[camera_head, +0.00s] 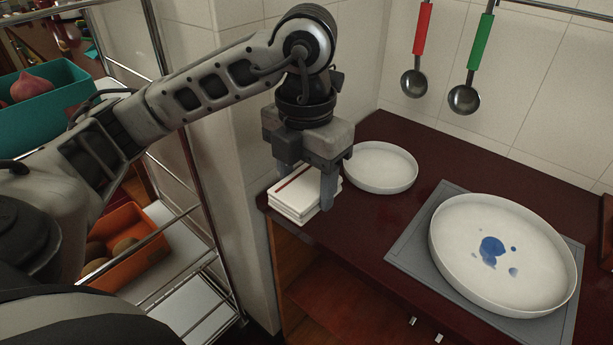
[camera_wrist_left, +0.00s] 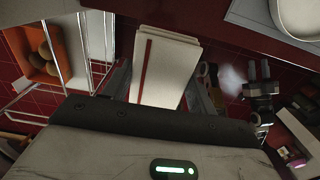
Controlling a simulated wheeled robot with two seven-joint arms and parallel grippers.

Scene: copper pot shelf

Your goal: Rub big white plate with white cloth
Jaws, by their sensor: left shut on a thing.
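The big white plate (camera_head: 535,250) lies on a grey mat at the right of the counter, with blue stains near its middle. The white cloth (camera_head: 300,199) is a folded stack with a red stripe at the counter's left front corner. My left gripper (camera_head: 312,190) points down over the cloth and is shut on it; the cloth also shows between the fingers in the left wrist view (camera_wrist_left: 168,70). Whether the cloth still touches the counter is hard to tell. My right gripper cannot be made out in the head view.
A smaller white plate (camera_head: 380,167) stands just behind and right of the cloth. The grey mat (camera_head: 412,245) lies under the big plate. Red (camera_head: 422,45) and green (camera_head: 477,60) handled ladles hang above the counter. A metal rack with an orange bin (camera_head: 128,250) stands left.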

